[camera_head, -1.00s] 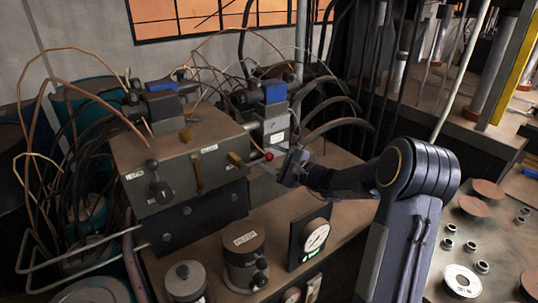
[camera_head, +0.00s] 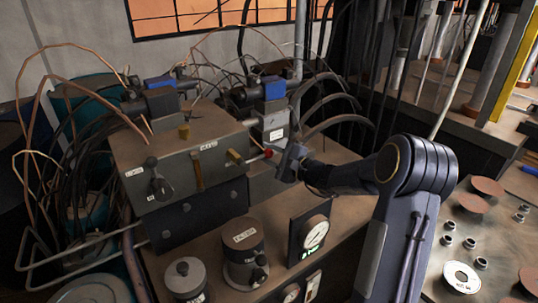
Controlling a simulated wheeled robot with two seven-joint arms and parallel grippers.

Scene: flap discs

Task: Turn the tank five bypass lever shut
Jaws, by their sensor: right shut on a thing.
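A grey manifold block (camera_head: 185,155) stands on a brown bench and carries several levers. A lever with a red ball end (camera_head: 268,153) sticks out at the block's right side. My right gripper (camera_head: 284,160) is at this red-ended lever, shut on it. The fingers hide part of the lever, and its exact angle is hard to tell. A black lever (camera_head: 157,184) and brass-coloured levers (camera_head: 235,157) are on the block's front. The small labels are too small to read, so I cannot confirm which lever is tank five's. My left gripper is not in view.
Blue-topped valves (camera_head: 273,90) and copper pipes rise behind the block. Flap discs (camera_head: 487,186) and small rings lie on the metal table at right.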

